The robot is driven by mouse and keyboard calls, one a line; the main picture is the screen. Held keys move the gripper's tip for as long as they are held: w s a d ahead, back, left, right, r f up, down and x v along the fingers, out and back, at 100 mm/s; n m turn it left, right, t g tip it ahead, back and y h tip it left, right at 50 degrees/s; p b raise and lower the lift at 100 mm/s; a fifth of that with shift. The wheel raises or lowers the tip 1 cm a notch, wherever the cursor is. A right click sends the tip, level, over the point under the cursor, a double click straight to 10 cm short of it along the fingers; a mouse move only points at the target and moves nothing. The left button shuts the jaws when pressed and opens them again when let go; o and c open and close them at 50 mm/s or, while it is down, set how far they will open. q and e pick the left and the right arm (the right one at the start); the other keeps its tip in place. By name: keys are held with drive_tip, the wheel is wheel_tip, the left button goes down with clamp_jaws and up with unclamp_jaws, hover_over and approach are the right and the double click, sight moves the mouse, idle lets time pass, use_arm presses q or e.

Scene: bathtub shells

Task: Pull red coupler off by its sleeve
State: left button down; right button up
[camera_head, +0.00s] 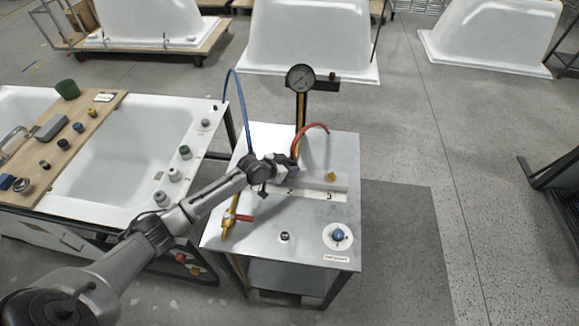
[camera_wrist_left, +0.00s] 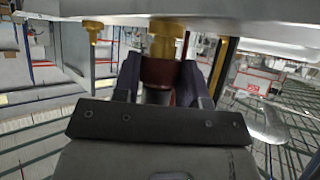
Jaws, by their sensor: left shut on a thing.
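My left gripper (camera_head: 293,168) is at the back of the metal bench, at the numbered manifold block (camera_head: 340,181). In the left wrist view its two fingers (camera_wrist_left: 160,82) stand on either side of the dark red coupler sleeve (camera_wrist_left: 158,71) and are shut on it. A brass fitting (camera_wrist_left: 166,38) sits directly against the sleeve, in line with it; I see no clear gap between them. In the head view the gripper hides the coupler, and a red hose (camera_head: 316,126) arcs up from there. My right gripper is in neither view.
A brass port (camera_head: 332,176) stands bare near the 3 label. A gauge (camera_head: 300,77) on a post rises behind the block. A blue hose (camera_head: 233,75) and a red-handled brass valve (camera_head: 236,217) are at the left. The bench's front right holds a blue knob (camera_head: 338,235).

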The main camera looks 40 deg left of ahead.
sight(290, 160)
use_arm(q)
drive_tip(key=shift+r+p, duration=0.55)
drive_tip(key=shift+r, duration=0.4)
drive_tip(key=shift+r+p, duration=0.15)
drive_tip(key=shift+p, duration=0.15)
drive_tip(key=shift+r+p, duration=0.65)
drive_tip(key=shift+r, duration=0.05)
drive_tip(key=shift+r, duration=0.1)
drive_tip(key=shift+r+p, duration=0.2)
drive_tip(key=shift+p, duration=0.1)
drive_tip(key=shift+r+p, duration=0.55)
drive_tip(key=shift+r, duration=0.1)
drive_tip(key=shift+r+p, duration=1.55)
drive_tip(key=shift+r, duration=0.2)
